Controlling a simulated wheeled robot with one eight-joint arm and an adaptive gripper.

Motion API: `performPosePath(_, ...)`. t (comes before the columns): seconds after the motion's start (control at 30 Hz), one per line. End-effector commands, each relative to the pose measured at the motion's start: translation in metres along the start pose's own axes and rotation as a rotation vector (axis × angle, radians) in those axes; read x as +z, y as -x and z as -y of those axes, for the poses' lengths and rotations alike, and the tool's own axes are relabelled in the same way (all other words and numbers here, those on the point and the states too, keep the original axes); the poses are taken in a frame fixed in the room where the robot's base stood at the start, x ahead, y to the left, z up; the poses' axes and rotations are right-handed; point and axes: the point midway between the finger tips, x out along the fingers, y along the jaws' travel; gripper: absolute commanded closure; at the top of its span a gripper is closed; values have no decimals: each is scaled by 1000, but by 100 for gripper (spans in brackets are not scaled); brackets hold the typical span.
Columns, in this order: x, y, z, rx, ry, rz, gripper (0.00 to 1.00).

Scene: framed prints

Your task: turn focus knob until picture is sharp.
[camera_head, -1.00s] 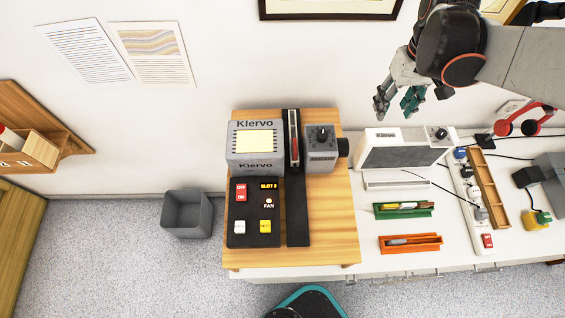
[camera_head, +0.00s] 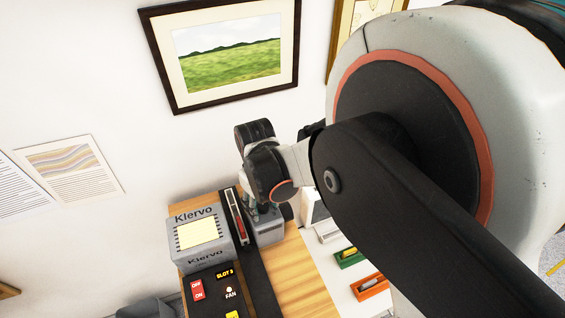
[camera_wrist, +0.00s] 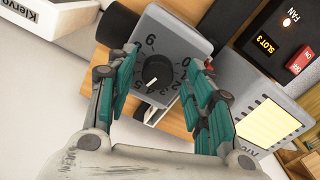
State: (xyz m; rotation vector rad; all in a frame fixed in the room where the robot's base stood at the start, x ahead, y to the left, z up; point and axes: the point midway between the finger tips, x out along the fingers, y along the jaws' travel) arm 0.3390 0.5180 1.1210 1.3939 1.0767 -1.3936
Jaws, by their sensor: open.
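The focus knob (camera_wrist: 157,72) is a black round knob on a grey face with a ring of numbers. In the wrist view it lies between the fingers of my gripper (camera_wrist: 159,60), which is open with one teal-padded finger on each side. I cannot tell whether either finger touches the knob. In the head view my wrist covers the knob, and the grey box (camera_head: 267,234) that carries it shows beneath. The grey Klervo projector body (camera_head: 183,245) has a bright yellowish panel. A framed landscape print (camera_head: 228,58) with green fields hangs on the wall above.
A black control panel (camera_head: 213,287) with lit buttons and a slot 3 display is in front of the projector. Green (camera_head: 350,258) and orange (camera_head: 371,288) trays lie to the right. My arm fills the right of the head view.

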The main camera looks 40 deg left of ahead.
Motion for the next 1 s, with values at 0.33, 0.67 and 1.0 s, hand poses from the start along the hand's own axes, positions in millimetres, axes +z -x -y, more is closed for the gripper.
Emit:
performPosePath(0.33,0,0,-1,0,-2,0,97)
performPosePath(0.67,0,-4,-1,0,-113,0,97)
performPosePath(1.0,0,-2,-1,0,-409,0,97)
